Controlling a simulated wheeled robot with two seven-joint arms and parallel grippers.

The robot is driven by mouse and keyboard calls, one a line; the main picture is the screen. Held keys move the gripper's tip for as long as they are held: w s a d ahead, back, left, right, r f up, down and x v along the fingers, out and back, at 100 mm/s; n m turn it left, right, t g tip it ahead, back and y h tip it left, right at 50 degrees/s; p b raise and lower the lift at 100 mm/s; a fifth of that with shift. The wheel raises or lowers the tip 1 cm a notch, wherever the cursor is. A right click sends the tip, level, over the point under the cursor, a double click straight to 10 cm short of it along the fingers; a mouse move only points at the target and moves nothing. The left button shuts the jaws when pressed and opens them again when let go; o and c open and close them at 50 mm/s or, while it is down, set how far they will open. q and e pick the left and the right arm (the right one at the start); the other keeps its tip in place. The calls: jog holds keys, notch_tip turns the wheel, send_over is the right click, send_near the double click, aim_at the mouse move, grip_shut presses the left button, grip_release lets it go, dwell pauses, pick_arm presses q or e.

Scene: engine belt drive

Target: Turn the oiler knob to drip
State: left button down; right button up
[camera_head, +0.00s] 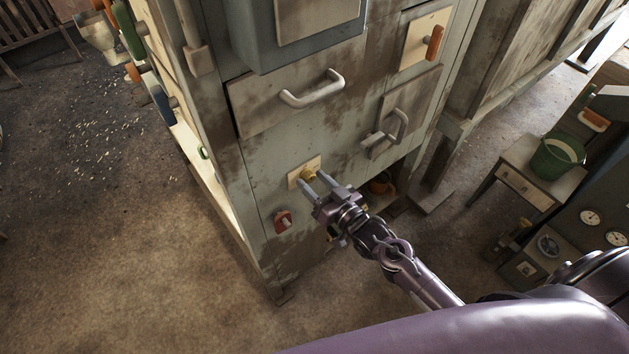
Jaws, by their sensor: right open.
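A small brass-yellow knob (308,175) sits on a cream plate (297,171) on the front of the grey-green cabinet; it appears to be the oiler knob. My right gripper (314,183) comes in from the lower right, with its two fingers apart at the knob. One finger lies at the knob's lower left and the other at its right. I cannot tell whether the fingers touch it. Any marking on the plate is too small to read. My left gripper is not in view.
Above the knob is a drawer with a pale handle (312,90); a smaller door with a handle (385,136) is to the right. A red knob (283,220) sits lower left. A green bucket (558,157) stands on a side table. Open floor (130,240) lies left.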

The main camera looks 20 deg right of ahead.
jog(key=shift+w, duration=0.1)
jog(key=c, duration=1)
